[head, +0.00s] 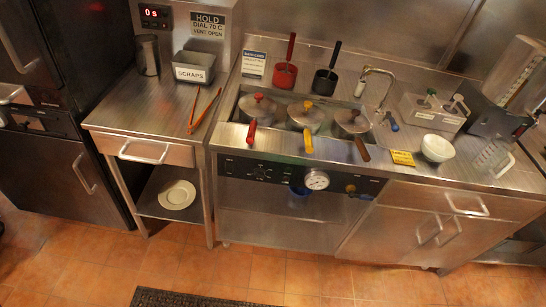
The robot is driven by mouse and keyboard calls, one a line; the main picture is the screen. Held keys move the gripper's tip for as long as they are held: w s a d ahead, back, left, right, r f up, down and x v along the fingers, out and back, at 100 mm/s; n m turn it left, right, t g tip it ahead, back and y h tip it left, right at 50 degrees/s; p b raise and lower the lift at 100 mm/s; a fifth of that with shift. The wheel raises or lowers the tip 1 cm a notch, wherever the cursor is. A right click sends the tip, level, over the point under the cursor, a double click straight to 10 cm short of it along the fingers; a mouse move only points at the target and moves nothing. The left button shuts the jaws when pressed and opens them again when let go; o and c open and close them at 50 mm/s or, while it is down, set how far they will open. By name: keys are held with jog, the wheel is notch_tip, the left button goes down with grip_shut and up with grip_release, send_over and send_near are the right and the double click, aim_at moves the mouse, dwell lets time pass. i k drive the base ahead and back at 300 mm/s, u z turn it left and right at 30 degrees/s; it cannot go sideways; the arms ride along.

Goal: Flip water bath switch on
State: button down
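The water bath (233,131) is set in the steel counter at the middle, with three lidded pots (305,115) in it, their handles red, yellow and brown. Below its front edge runs a black control panel (280,174). The panel carries small controls (262,172) at its left, a round white dial gauge (317,180) and a yellow-and-blue valve-like part (352,189) at its right. The controls are too small to tell which is the switch or how it is set. My gripper is not in view.
Left counter holds a SCRAPS bin (194,68), orange tongs (205,110) and a metal cup (148,55). A red-digit display (155,13) is behind. A white bowl (437,148) stands at right. Tiled floor (270,265) is open before the bath; a dark mat (190,298) lies there.

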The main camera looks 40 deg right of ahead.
aim_at(229, 166)
jog(key=z, duration=0.4)
jog(key=i, duration=0.9)
jog(key=z, duration=0.4)
